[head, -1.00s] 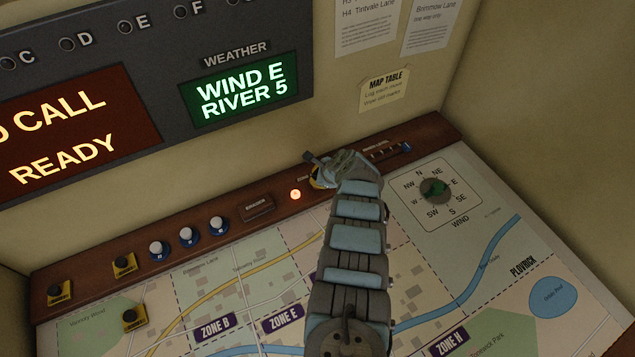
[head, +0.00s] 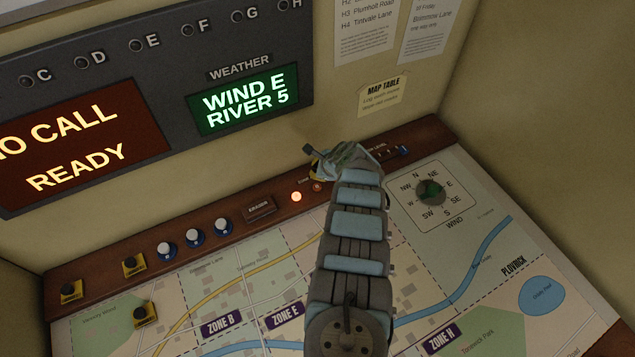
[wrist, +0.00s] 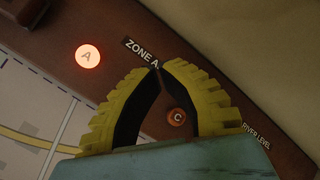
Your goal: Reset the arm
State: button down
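My gripper (wrist: 160,68) shows in the wrist view as two yellow ribbed fingers, bowed apart with their tips together and nothing visible held. In the head view my arm reaches over the map to the console's back ledge, and the gripper is mostly hidden behind my wrist. Between the fingers in the wrist view is a dim orange-red round light or button marked C (wrist: 178,117). A brightly lit round one marked A (wrist: 88,56) is left of the fingers; it glows in the head view too (head: 296,197). A "ZONE A" label (wrist: 141,52) is beside the fingertips.
The red display (head: 75,150) reads "READY"; the green weather display (head: 243,105) reads "WIND E RIVER 5". A wind dial (head: 430,191) and river level control (head: 402,151) lie right.

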jog(key=shift+r, duration=0.25)
dwell(0.3)
